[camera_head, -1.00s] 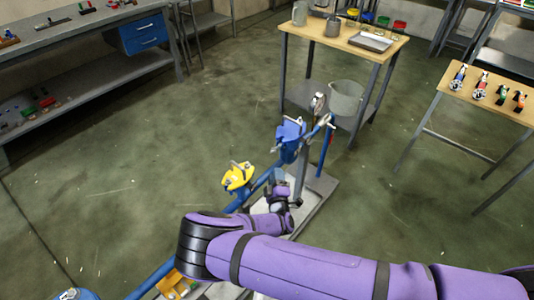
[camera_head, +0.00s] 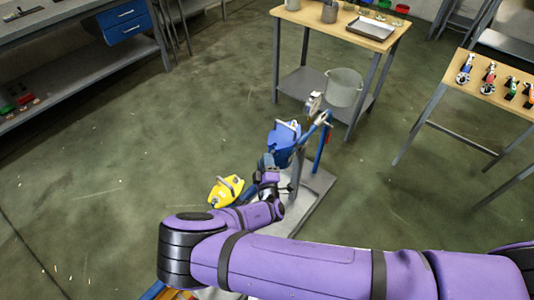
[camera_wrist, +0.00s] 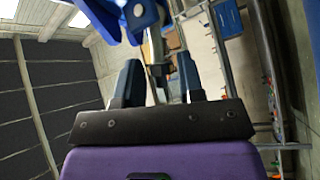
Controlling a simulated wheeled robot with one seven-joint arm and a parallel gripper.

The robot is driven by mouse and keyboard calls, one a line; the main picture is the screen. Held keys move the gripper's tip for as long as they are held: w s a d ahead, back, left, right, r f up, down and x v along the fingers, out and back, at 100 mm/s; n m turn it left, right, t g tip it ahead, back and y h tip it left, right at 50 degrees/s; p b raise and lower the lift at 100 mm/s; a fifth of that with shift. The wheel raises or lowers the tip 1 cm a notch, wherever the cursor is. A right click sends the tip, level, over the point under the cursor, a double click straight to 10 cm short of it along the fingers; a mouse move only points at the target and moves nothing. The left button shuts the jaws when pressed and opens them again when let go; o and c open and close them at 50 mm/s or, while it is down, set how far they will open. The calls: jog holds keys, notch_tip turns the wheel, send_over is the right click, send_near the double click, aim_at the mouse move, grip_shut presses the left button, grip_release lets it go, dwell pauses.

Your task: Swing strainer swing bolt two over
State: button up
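The blue strainer body (camera_head: 281,147) stands on the piping rig in the head view. In the wrist view, a blue part (camera_wrist: 104,18) fills the top edge, with a grey metal piece (camera_wrist: 157,72) hanging below it, perhaps the swing bolt. My gripper (camera_wrist: 158,75) has its two dark fingers apart, pointing up towards the blue part. The grey piece appears between the fingers, but I cannot tell its depth or any contact. In the head view my gripper (camera_head: 268,162) is just below and left of the strainer, and its fingertips are hard to make out.
A yellow-topped fitting (camera_head: 225,191) sits close left of my gripper. A gauge (camera_head: 314,102) and blue pipe stand beyond the strainer. Floor is clear to the left.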

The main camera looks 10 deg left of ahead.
jog(key=shift+w, duration=0.15)
grip_shut()
jog(key=shift+r, duration=0.1)
jog(key=shift+w+d+r+m+g+h, duration=0.1)
jog(key=shift+r+m+g+h, duration=0.1)
jog(key=shift+r+m+g, duration=0.25)
jog(key=shift+w+r+m+g+h, duration=0.1)
jog(key=shift+r+m+g+h, duration=0.1)
jog(key=shift+m+g, duration=0.35)
jog(key=shift+w+d+r+m+g, duration=0.1)
jog(key=shift+w+r+m+g, duration=0.15)
jog(key=shift+r+m+g, duration=0.5)
jog(key=shift+f+m+g, duration=0.2)
jog(key=shift+m+g, duration=0.05)
jog(key=shift+g, duration=0.1)
